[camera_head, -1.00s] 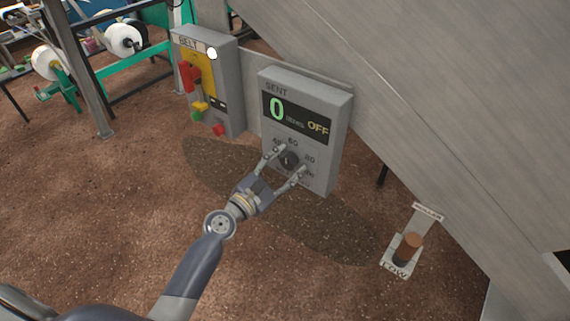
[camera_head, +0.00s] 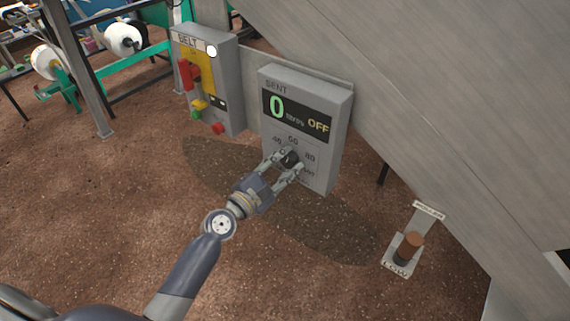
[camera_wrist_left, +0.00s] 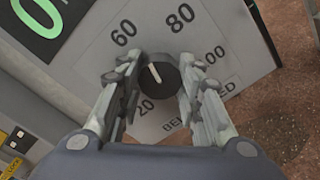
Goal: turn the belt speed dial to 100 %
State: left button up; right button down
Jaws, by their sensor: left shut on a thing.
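The belt speed dial is a round black knob (camera_head: 290,157) on the lower front of a grey box (camera_head: 344,120) marked SENT. My left gripper (camera_head: 287,161) has its two fingers closed on the knob's sides. In the left wrist view the knob (camera_wrist_left: 168,84) carries a white pointer line that slants up and left, roughly toward the 60 mark. The marks 20, 60, 80 and a partly covered 100 show around it; a finger of the left gripper (camera_wrist_left: 157,76) hides where 40 would be. The display (camera_head: 290,112) reads 0 and OFF. My right gripper is not in view.
A grey BELT box (camera_head: 228,85) with a red handle, yellow plate and red button (camera_head: 218,129) stands to the left. A brown-topped lever (camera_head: 410,246) on a plate marked LOW is at the lower right. A large sloping grey panel (camera_head: 450,110) fills the upper right.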

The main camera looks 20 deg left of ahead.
pick_arm(q)
jog(key=m, duration=0.5)
jog(key=shift+m, duration=0.3)
jog(key=m, duration=0.4)
jog(key=m+p, duration=0.1)
jog(key=m, duration=0.4)
jog(key=shift+m, duration=0.4)
jog(key=m+p, duration=0.1)
jog(key=m, duration=0.2)
jog(key=shift+m, duration=0.4)
jog(key=shift+m+p, duration=0.3)
jog(key=shift+m, duration=0.5)
jog(key=shift+f, duration=0.1)
jog(key=o, duration=1.1)
jog(key=shift+c, duration=0.2)
